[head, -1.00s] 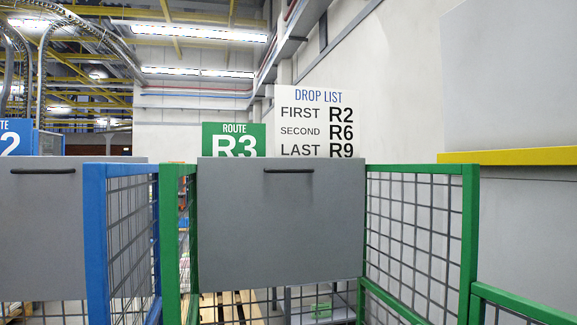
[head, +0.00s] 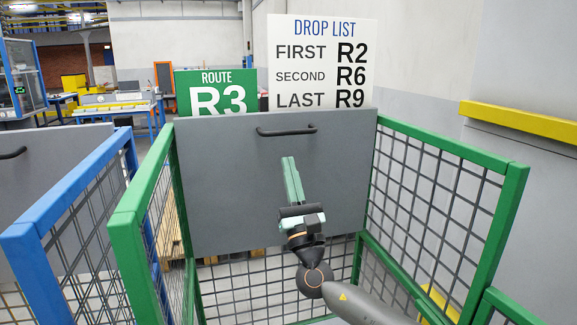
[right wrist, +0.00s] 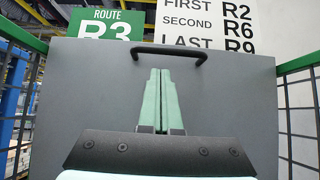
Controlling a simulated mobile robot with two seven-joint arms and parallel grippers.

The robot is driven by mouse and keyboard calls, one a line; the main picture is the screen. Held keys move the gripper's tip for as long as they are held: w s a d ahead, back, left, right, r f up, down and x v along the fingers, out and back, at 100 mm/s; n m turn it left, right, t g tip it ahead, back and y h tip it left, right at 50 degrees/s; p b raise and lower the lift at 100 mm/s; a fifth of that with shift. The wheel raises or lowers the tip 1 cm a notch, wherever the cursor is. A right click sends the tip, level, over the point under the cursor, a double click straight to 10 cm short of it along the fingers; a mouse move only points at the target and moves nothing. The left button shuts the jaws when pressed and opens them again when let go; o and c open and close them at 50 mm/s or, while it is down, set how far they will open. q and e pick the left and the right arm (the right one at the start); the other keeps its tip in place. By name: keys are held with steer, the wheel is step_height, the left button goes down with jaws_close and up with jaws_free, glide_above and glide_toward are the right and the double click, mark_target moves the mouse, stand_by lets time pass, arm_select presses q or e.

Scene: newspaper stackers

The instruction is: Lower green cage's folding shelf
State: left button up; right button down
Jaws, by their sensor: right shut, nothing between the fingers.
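The green cage (head: 515,195) stands in front of me with mesh sides. Its grey folding shelf (head: 220,190) is folded up, standing upright across the cage's back. A black bar handle (head: 286,131) is fixed near the shelf's top edge. My right gripper (head: 288,160) is shut and empty, in front of the shelf and just below the handle in the head view. In the right wrist view the shut fingers (right wrist: 160,72) point up toward the handle (right wrist: 169,51), with the tips just under it. I cannot tell whether they touch it. My left gripper is not in view.
A green R3 sign (head: 216,92) and a white drop list board (head: 321,62) stand behind the shelf. A blue cage (head: 75,195) with its own grey shelf is at the left. Green mesh side walls flank my right arm. A yellow rail (head: 520,122) runs at the right.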

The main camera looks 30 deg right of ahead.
mark_target(278, 123)
steer(key=p+x, duration=0.1)
steer(key=x, duration=0.5)
steer(key=shift+w+r, duration=0.2)
steer(key=shift+w, duration=0.15)
